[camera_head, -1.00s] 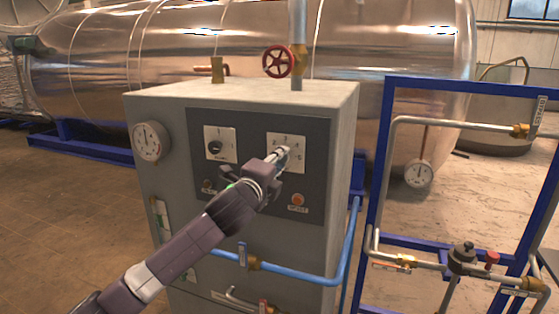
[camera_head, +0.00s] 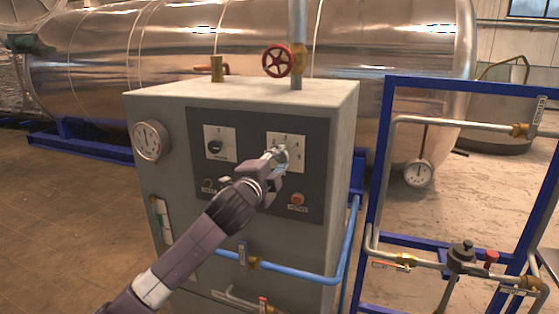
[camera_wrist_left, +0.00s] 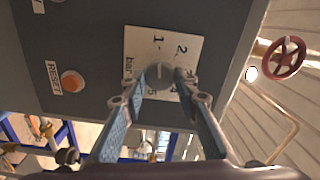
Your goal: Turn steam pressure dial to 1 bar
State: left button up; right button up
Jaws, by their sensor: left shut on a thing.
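The steam pressure dial is a round grey knob (camera_wrist_left: 158,76) on a white plate (camera_wrist_left: 135,45) marked with numbers and "bar". The plate also shows in the head view (camera_head: 300,141), on the upper right of the dark panel. My left gripper (camera_wrist_left: 160,88) is shut on the knob, with one finger on each side of it. In the head view the left gripper (camera_head: 275,158) covers the knob and part of the plate. The exact number that the knob points to cannot be read. My right gripper is not in view.
A second dial (camera_head: 215,146) sits to the left on the dark panel (camera_head: 255,190). An orange reset button (camera_head: 297,199) is below the plate. A red valve wheel (camera_head: 278,61) stands above the cabinet. A blue pipe frame (camera_head: 385,150) stands to the right.

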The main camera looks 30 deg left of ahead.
pick_arm(q)
jog(key=o, duration=1.1)
jog(key=shift+o, duration=0.2)
jog(key=v, duration=1.2)
jog(key=shift+a+f, duration=0.1)
